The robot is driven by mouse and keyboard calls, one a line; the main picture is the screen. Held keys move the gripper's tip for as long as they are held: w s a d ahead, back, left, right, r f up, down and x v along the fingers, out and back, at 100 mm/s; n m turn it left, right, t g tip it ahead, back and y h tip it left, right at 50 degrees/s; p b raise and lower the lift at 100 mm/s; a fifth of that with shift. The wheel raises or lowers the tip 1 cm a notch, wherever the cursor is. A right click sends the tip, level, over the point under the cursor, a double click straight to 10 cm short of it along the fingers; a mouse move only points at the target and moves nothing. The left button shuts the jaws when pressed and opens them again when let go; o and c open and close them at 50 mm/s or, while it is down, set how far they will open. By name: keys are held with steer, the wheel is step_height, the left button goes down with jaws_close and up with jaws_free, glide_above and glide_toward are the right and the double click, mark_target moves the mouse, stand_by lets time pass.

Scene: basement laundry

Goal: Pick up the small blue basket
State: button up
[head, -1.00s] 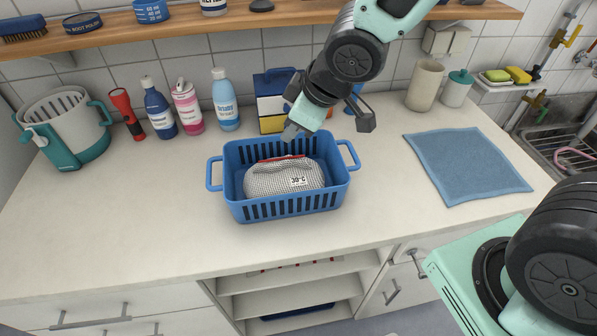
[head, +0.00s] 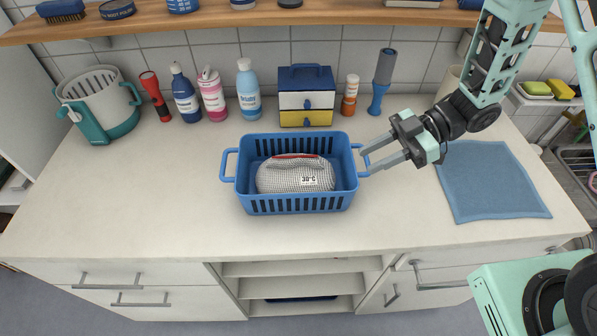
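The small blue basket (head: 296,204) stands upright on the counter. It has slotted sides and a loop handle at each end. A grey mesh bag (head: 290,180) with a red zip and a "30°C" label lies inside it. My gripper (head: 367,161) is at the basket's right handle, reaching in from the right. Its two fingers are parted, with their tips at the handle, one towards the back and one towards the front. I cannot tell whether they touch it.
Several bottles, a red torch (head: 155,97) and a white-and-teal bucket (head: 101,106) stand at the back left. A small drawer box (head: 306,97), an orange jar (head: 350,97) and a blue-handled tool (head: 382,80) stand behind the basket. A blue cloth (head: 490,182) lies right. The front counter is clear.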

steer(key=p, duration=0.2)
glide_toward(310, 193)
steer(key=a, duration=0.3)
steer(key=shift+d+f+p+x, duration=0.15)
steer(key=shift+p+x, duration=0.35)
steer(key=shift+x, duration=0.5)
steer(key=shift+d+f+p+x, duration=0.1)
steer(key=shift+f+p+x, duration=0.15)
steer(key=shift+p+x, duration=0.5)
steer(key=shift+d+f+p+x, duration=0.1)
steer(key=shift+f+p+x, duration=0.15)
steer(key=shift+x, duration=0.95)
steer(key=shift+s, duration=0.1)
jaws_close()
steer(key=shift+r, duration=0.1)
